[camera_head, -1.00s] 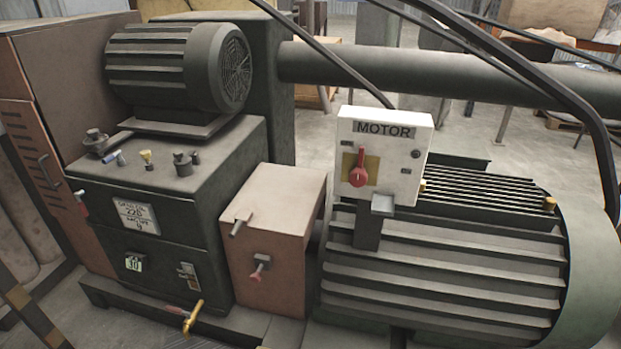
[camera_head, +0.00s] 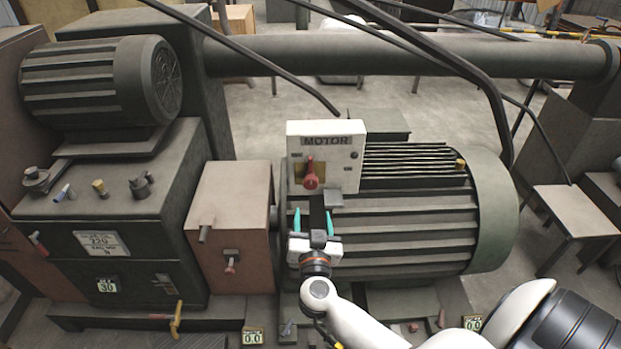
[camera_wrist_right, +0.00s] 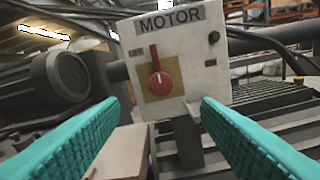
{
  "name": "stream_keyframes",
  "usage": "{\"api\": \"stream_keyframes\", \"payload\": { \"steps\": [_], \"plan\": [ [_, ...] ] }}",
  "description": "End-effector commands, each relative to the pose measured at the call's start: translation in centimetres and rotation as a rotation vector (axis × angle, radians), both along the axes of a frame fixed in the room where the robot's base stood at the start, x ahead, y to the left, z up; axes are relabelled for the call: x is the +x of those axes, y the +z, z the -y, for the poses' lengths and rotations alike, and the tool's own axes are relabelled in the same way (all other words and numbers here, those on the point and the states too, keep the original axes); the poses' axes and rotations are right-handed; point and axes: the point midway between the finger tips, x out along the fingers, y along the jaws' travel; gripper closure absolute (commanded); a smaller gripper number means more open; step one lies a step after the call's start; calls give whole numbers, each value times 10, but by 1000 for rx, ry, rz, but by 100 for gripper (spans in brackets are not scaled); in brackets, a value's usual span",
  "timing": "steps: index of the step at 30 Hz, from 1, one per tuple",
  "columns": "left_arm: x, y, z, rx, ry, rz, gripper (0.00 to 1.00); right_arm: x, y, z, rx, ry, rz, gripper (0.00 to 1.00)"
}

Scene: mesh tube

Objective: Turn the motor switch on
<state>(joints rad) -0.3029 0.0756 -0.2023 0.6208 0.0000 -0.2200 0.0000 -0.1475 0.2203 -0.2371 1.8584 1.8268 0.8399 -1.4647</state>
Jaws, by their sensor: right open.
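The motor switch is a red rotary knob (camera_head: 311,180) on a white box labelled MOTOR (camera_head: 345,150). In the right wrist view the knob (camera_wrist_right: 160,84) sits on a yellow plate, its pointer upward and tilted slightly left. My right gripper (camera_head: 313,222) is in front of and just below the box, apart from the knob. Its teal fingers are open and empty. In the wrist view the knob shows between the two fingers, beyond their tips. My left gripper is not in view.
The large ribbed motor (camera_head: 420,215) is behind and right of the box. A brown box (camera_head: 232,215) stands to the left, beside a dark cabinet (camera_head: 100,245) with a smaller motor (camera_head: 100,80) on top. Black cables hang above the MOTOR box. A small table (camera_head: 575,215) stands at right.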

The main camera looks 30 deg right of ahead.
Motion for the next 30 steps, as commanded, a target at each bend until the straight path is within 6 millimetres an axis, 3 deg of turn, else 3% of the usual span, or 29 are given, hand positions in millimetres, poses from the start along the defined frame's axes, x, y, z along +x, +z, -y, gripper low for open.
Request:
{"api": "stream_keyframes", "payload": {
  "steps": [18, 30],
  "plan": [
    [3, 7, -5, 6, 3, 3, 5, 89, 0, 55, -1, 0, 0, 43],
    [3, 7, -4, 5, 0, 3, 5, 98, -1, 61, 1, -1, -1, 43]
  ]
}}
